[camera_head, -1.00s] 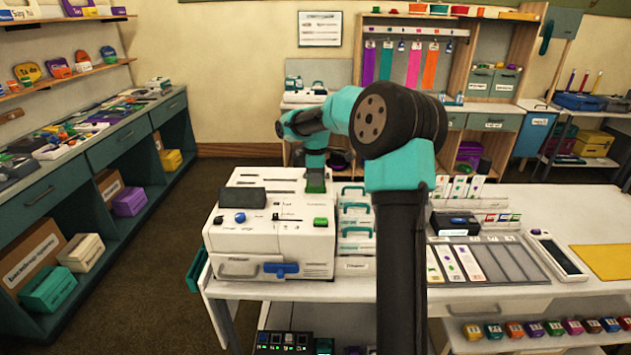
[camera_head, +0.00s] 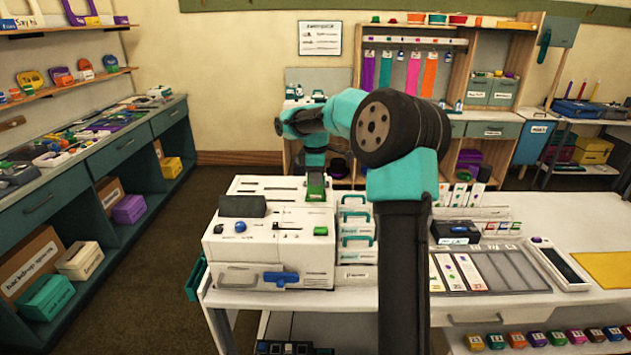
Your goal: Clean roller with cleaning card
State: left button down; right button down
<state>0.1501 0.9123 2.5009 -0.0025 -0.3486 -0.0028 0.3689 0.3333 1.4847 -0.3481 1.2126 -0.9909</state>
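A white box-shaped machine (camera_head: 222,250) stands on the white table, with a black block, knobs and slots on top and a blue handle (camera_head: 281,278) low on its front. The roller cannot be made out. My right gripper (camera_head: 316,188) points down at the back right of the machine's top. A small green piece shows at its tip; I cannot tell whether it is a fingertip or something held, nor whether it touches the machine. Several upright white cards (camera_head: 460,196) stand in a rack to the right; I cannot tell which is the cleaning card. My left gripper is out of view.
Teal-handled drawers (camera_head: 357,242) stand right of the machine. Farther right are a card tray (camera_head: 511,272), a black device (camera_head: 455,229), a handheld panel (camera_head: 558,264) and a yellow mat (camera_head: 606,268). My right forearm hides part of the table.

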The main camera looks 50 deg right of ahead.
aim_at(315, 190)
jog(key=shift+r, duration=0.65)
jog(key=shift+r, duration=0.15)
dwell(0.6)
jog(key=shift+f, duration=3.2)
jog(key=shift+r, duration=0.15)
jog(key=shift+r, duration=3)
jog(key=shift+r, duration=0.3)
jog(key=shift+r, duration=1.15)
